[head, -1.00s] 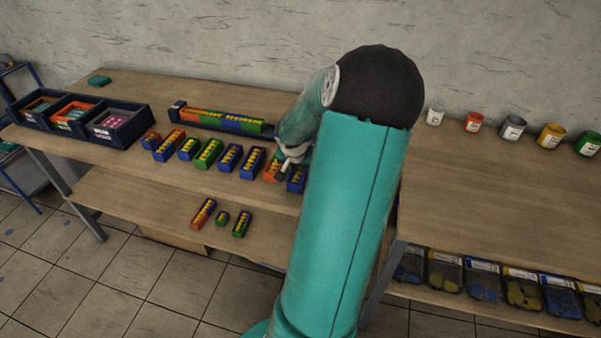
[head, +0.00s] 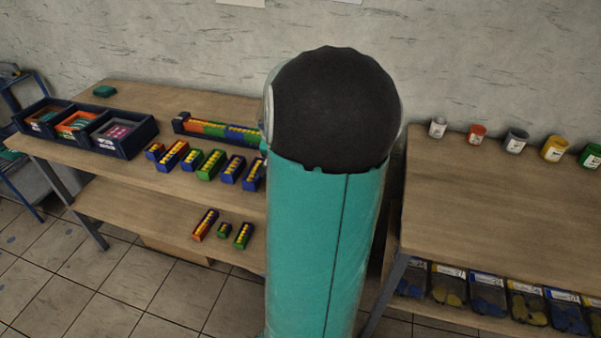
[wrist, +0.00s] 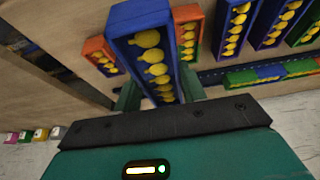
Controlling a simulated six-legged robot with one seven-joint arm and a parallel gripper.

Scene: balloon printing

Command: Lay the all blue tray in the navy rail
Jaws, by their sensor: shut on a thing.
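The held tray appears to be above the table. In the head view my arm hides the gripper and this tray. The navy rail (head: 180,125) lies along the back of the table in the head view, holding orange, green and blue trays, with its right end hidden by my arm. Part of the rail (wrist: 211,77) shows at the right in the wrist view.
Other trays stand in a row before the rail, including blue ones (head: 232,169), a green one (head: 210,165) and orange-sided ones. Navy bins (head: 128,139) stand at the left. Small trays (head: 205,224) lie on the lower shelf. Paint jars (head: 516,142) stand on the right table.

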